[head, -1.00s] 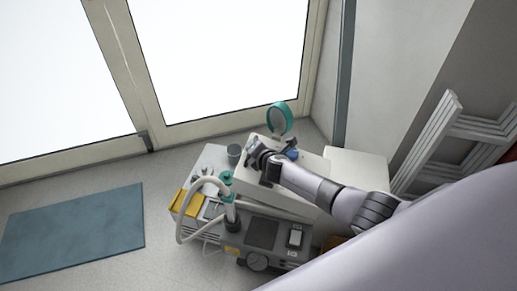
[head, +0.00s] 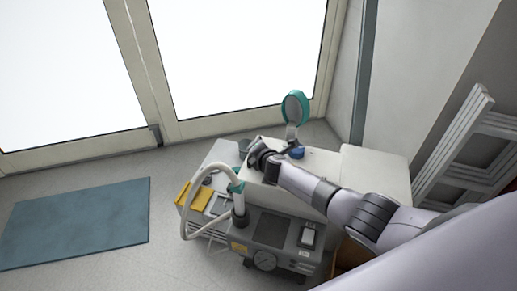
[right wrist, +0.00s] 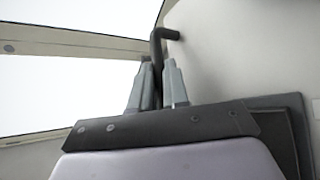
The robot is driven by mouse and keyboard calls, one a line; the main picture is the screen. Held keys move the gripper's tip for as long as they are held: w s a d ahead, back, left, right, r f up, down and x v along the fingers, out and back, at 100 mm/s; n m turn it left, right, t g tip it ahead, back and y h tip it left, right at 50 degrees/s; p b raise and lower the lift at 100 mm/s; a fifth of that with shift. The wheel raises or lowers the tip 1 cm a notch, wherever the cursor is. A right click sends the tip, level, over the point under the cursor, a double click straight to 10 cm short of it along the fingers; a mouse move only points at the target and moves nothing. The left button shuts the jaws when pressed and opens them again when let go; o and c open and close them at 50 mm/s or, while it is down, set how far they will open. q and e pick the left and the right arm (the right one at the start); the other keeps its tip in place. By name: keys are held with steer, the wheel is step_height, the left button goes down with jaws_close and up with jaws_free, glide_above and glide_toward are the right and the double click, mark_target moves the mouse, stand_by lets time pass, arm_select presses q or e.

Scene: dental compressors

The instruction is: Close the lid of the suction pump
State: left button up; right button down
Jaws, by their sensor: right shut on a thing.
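The suction pump (head: 272,230) stands on the floor, a grey unit with a dark top panel, a front gauge and a teal-collared hose. A pale box-shaped housing (head: 322,167) rises behind it, partly hidden by my right arm. I cannot tell for sure which panel is the lid. My right gripper (head: 258,152) is at the housing's upper left. In the right wrist view, my right gripper (right wrist: 158,85) is shut on a dark bent handle (right wrist: 157,45), beside a pale surface (right wrist: 235,50). My left gripper is not in view.
A teal-rimmed round disc (head: 295,108) stands behind the housing, near a blue knob (head: 297,152). A pale hose (head: 186,215) loops at the left by a yellow item (head: 195,195). White racks (head: 465,150) stand right. Floor with a blue mat (head: 75,225) is open at left.

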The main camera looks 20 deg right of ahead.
steer(key=shift+w+a+r+y, duration=0.15)
steer(key=shift+a+r, duration=0.05)
steer(key=shift+a, duration=0.2)
steer(key=shift+w+a+r+y, duration=0.1)
steer(key=shift+a+r+y, duration=0.1)
steer(key=shift+a, duration=0.2)
steer(key=c, duration=1.4)
jaws_free()
steer(key=shift+o, duration=1.4)
steer(key=shift+w+a+f, duration=0.1)
steer(key=shift+w+f, duration=0.15)
steer(key=shift+f, duration=0.15)
steer(key=shift+s+d+f, duration=0.2)
steer(key=shift+d+f, duration=0.05)
steer(key=shift+d, duration=0.25)
steer(key=shift+s, duration=0.1)
